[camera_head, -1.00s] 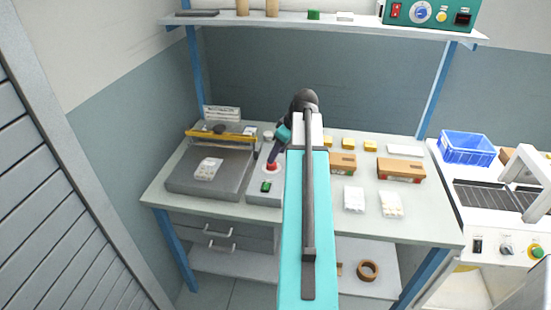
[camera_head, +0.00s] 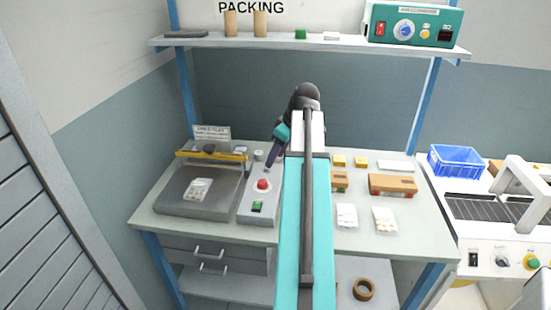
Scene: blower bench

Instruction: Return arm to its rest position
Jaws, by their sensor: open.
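My arm (camera_head: 307,220) reaches up the middle of the view, turquoise and grey, with a dark elbow at its top. My gripper (camera_head: 268,168) hangs at the left of the elbow, pointing down and left. It is small and dark here, with its tip apart in the picture from the red button (camera_head: 263,184) on the grey control box (camera_head: 256,211). Nothing shows held in it. The arm hides part of the bench behind it.
A sealer with a yellow bar (camera_head: 212,156) stands left on the bench (camera_head: 165,224). Cartons (camera_head: 392,184) and clear packs (camera_head: 384,220) lie right of my arm. A shelf (camera_head: 330,43) spans above. A blue crate (camera_head: 460,160) sits on the right-hand machine.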

